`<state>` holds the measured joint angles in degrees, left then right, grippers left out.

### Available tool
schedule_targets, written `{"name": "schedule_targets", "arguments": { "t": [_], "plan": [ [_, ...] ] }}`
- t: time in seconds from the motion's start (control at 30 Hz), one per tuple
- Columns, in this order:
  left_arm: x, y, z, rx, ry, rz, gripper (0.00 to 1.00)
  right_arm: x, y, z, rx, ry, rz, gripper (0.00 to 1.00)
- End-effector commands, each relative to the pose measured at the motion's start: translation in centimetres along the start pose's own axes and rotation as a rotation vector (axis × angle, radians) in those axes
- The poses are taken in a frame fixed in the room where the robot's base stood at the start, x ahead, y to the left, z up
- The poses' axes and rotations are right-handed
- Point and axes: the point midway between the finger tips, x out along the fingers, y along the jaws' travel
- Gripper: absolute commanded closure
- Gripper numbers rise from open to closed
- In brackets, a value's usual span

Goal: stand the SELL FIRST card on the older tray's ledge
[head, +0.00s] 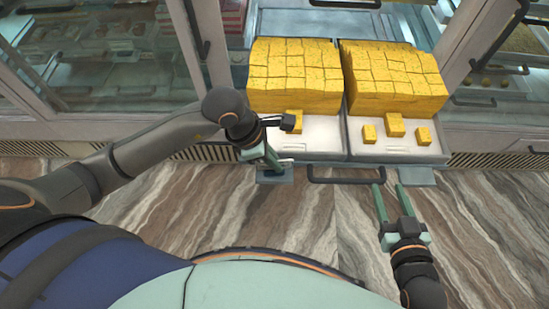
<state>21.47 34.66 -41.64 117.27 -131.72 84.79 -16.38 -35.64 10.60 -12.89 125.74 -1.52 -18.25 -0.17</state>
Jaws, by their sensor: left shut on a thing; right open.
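My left gripper (276,163) is shut at the front of the left tray (318,143), low over its front edge. A thin pale piece, seen nearly edge-on at its fingertips, seems to be the card (286,160); no lettering is readable. Both trays hold a big block of yellow sweet pieces at the back. The left tray has one loose piece in front, and the right tray (378,151) has three. I cannot tell which is older. Grey-blue ledges show at the front of the left tray (270,178) and the right tray (416,177). My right gripper (390,189) is open and empty before the right tray.
A dark bar handle (346,178) juts out below the trays, between my grippers. Red boxes (229,17) sit behind on the left. The brown veined floor (310,215) in front is clear.

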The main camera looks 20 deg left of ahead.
Motion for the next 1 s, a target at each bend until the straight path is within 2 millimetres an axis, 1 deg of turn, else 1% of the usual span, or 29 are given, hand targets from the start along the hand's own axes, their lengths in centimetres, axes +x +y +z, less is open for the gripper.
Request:
{"name": "schedule_targets", "arguments": {
  "t": [0.07, 0.1, 0.4, 0.63, 0.77, 0.8, 0.87, 1.0],
  "plan": [
    [0.0, 0.0, 0.0, 0.0, 0.0, 0.0, 1.0, 0.0, 0.0, 0.0, 0.0, -0.001, 0.0, 0.5],
    [0.0, 0.0, 0.0, 0.0, 0.0, 0.0, 0.91, 0.0, 0.0, 0.1, 0.0, -0.001, 0.0, 0.5],
    [0.0, 0.0, 0.0, 0.0, 0.0, 0.0, 0.58, -0.1, 0.0, 0.5, 0.002, -0.011, 0.0, 0.5],
    [-0.1, 0.0, 0.0, 0.0, 0.001, 0.0, 0.58, -0.2, -0.1, 0.7, 0.007, -0.018, 0.0, 0.5],
    [-0.9, 0.1, 0.0, 0.0, 0.0, 0.003, 0.58, -0.2, -0.2, 0.8, 0.017, -0.031, -0.001, 0.5],
    [-1.3, 0.1, 0.1, 0.001, 0.0, 0.003, 0.58, -0.3, -0.3, 1.3, 0.025, -0.051, -0.003, 0.5],
    [-2.2, 0.1, 0.0, 0.001, 0.001, 0.004, 0.58, -0.5, -0.8, 3.3, 0.043, -0.119, -0.008, 0.5],
    [-4.8, 0.1, 0.1, 0.002, 0.0, 0.005, 0.58, -1.2, -1.4, 6.3, 0.075, -0.24, -0.021, 0.5]
  ]
}}
